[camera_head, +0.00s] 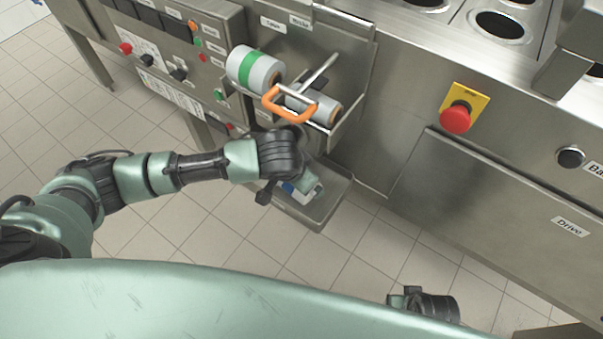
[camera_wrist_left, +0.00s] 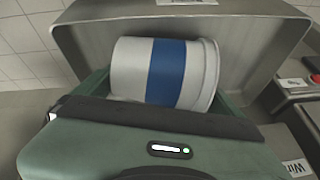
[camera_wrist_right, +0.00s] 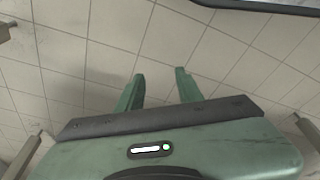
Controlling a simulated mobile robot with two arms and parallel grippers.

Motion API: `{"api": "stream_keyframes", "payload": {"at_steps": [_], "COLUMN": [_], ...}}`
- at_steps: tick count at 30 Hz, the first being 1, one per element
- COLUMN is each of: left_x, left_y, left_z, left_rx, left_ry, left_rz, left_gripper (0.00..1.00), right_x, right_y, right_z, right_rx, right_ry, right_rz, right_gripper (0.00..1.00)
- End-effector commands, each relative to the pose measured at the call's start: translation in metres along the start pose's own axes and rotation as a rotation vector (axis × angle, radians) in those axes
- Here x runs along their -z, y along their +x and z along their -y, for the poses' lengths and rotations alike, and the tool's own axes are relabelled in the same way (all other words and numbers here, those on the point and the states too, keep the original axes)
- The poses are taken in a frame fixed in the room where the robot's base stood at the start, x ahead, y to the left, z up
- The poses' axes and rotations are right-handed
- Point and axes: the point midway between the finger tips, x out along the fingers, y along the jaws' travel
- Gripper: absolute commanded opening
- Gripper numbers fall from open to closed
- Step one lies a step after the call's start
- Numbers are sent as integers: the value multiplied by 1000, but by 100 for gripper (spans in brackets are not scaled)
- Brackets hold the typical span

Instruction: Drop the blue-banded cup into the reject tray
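The blue-banded cup (camera_wrist_left: 166,73), white with a blue band, lies on its side in a metal tray (camera_wrist_left: 95,35) in the left wrist view. It also shows in the head view (camera_head: 306,187), partly covered by my arm, inside the reject tray (camera_head: 325,206). My left gripper (camera_wrist_left: 165,95) is over the tray with its green fingers spread wide near the two ends of the cup. Contact is hard to judge because the cup hides parts of the fingers. My right gripper (camera_wrist_right: 159,82) is open and empty above the floor.
A green-banded cup (camera_head: 253,68) lies on the rack above the tray, beside an orange handle (camera_head: 290,105). A red stop button (camera_head: 456,118) sits on the machine front to the right. The tiled floor in front is clear.

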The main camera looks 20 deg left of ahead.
Motion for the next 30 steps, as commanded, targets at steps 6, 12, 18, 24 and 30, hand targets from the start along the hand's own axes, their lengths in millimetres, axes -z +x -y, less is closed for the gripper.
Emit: {"api": "stream_keyframes", "payload": {"at_steps": [6,12,18,24,30], "left_x": [0,6,6,6,6], "left_y": [0,-12,-49,-92,-121], "left_z": [0,2,2,2,2], "left_rx": [0,2,-1,-1,-2], "left_ry": [0,2,1,0,-1], "left_rz": [0,-4,-3,-2,-1], "left_gripper": [100,100,100,100,100], "right_x": [1,10,-8,-34,-57], "right_y": [0,-11,17,50,72], "right_z": [0,-1,0,2,4], "right_rx": [1,-1,1,4,6], "right_ry": [0,2,-1,-6,-9], "right_rz": [-1,-18,10,33,49], "right_gripper": [36,36,36,36,36]}}
